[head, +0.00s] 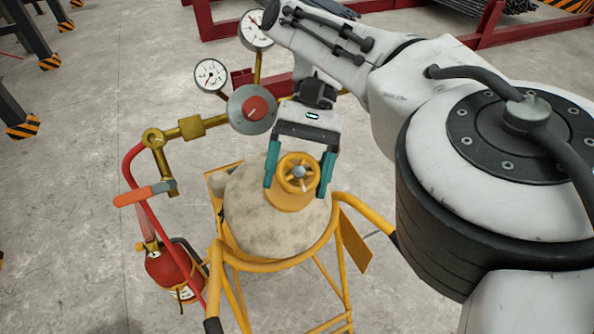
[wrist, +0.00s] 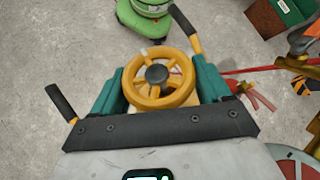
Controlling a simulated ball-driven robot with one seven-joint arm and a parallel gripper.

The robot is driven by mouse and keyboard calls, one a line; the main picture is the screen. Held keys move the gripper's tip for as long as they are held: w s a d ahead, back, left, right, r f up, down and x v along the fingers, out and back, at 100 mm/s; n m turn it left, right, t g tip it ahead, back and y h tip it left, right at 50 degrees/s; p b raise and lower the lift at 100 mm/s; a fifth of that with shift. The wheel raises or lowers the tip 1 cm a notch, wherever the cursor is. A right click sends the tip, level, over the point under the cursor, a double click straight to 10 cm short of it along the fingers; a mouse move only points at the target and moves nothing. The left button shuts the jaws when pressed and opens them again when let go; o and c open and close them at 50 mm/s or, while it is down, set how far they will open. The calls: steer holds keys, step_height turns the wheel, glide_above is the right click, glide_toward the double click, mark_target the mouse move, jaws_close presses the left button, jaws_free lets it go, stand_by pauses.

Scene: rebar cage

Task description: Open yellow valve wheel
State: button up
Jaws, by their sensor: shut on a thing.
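The yellow valve wheel (head: 297,173) sits on top of a dirty, pale round tank (head: 262,215) in a yellow tube frame. It is a spoked ring with a dark hub. My gripper (head: 298,183) comes down from above with one teal finger on each side of the wheel. In the wrist view the wheel (wrist: 158,77) lies between the two teal fingers of my gripper (wrist: 158,90), which are shut on its rim. The exact contact spots are partly hidden.
Pressure gauges (head: 211,75), a brass pipe with an orange-handled lever (head: 146,193) and a grey-and-red regulator (head: 252,109) stand close left of my gripper. A fire extinguisher (head: 175,268) is at lower left. Yellow frame handles (wrist: 186,28) rise near the wheel. Open concrete floor lies at left.

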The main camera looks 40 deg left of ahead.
steer(key=shift+s+f, duration=0.1)
stand_by(0.6)
steer(key=o, duration=0.9)
steer(key=shift+d, duration=0.15)
steer(key=shift+o, duration=0.2)
